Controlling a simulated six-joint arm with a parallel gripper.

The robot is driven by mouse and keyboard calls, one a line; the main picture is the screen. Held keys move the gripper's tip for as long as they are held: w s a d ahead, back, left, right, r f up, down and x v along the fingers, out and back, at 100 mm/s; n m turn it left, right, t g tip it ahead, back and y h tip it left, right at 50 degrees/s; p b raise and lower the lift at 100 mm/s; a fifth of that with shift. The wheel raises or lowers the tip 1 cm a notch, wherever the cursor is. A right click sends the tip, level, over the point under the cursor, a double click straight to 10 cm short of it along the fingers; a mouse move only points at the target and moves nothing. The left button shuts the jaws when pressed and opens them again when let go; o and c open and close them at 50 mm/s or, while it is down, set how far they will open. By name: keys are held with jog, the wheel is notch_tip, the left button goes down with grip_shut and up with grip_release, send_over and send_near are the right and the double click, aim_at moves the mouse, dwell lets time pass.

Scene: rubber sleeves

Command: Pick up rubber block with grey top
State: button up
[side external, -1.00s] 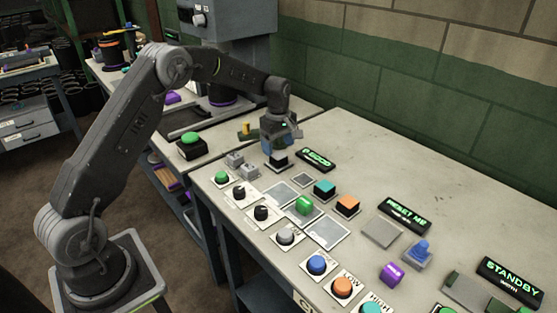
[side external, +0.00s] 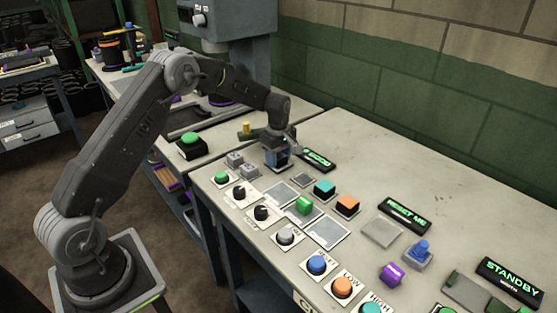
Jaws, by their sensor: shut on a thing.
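My gripper (side external: 277,161) points down at the far left part of the control table. It is shut on a small dark rubber block (side external: 278,164), which sits between the fingers and is mostly hidden by them. Its grey top cannot be made out here. I cannot tell whether the block still touches the table.
On the table (side external: 440,170), a teal-topped block (side external: 324,187), an orange-topped block (side external: 348,204) and a green block (side external: 304,205) stand to the right. A lit black sign (side external: 317,161) is close to my gripper. Knobs and a purple block (side external: 392,273) lie nearer. The table's back is clear.

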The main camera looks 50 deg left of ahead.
jog(key=shift+c, duration=1.3)
jog(key=shift+r, duration=0.1)
